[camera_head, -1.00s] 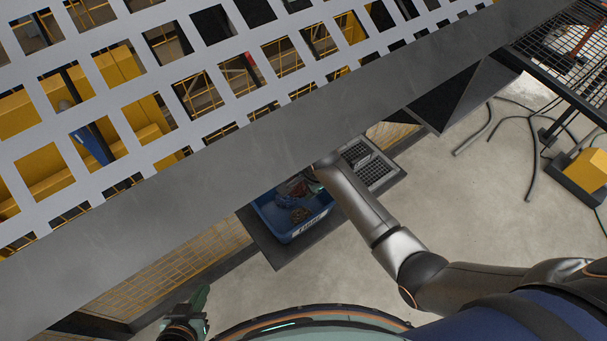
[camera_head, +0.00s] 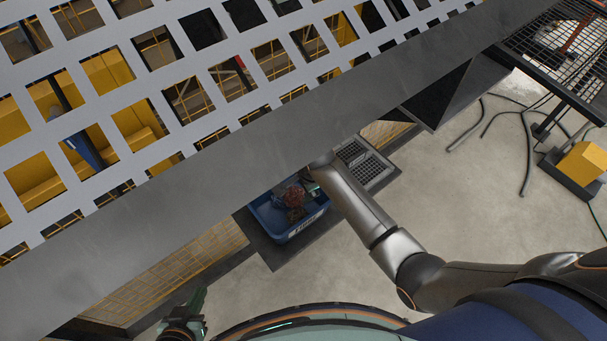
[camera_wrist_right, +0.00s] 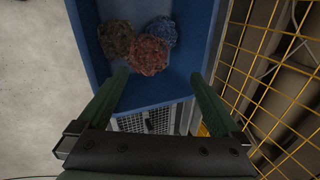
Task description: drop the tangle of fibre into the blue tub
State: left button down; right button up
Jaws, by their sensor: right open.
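The blue tub (camera_head: 299,231) stands low beside the grating, with a label on its front. It fills the upper middle of the right wrist view (camera_wrist_right: 205,50). Inside are a reddish tangle of fibre (camera_wrist_right: 147,55), a dark brownish one (camera_wrist_right: 116,38) and a blue one (camera_wrist_right: 162,32). The reddish tangle also shows in the head view (camera_head: 294,197). My right gripper (camera_wrist_right: 158,80) is open over the tub, its fingers apart and clear of the reddish tangle. Whether that tangle rests or is still falling, I cannot tell. My left gripper (camera_head: 197,302) hangs empty at the lower left; its jaw opening is unclear.
A perforated grey panel (camera_head: 250,115) with a solid edge crosses above the tub. Yellow mesh (camera_wrist_right: 265,70) stands close right of the tub in the wrist view. A grey grid (camera_head: 370,168) lies beside the tub. Bare concrete floor (camera_head: 480,215) lies to the right, with cables.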

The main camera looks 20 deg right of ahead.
jog(key=v, duration=1.1)
jog(key=shift+p, duration=0.45)
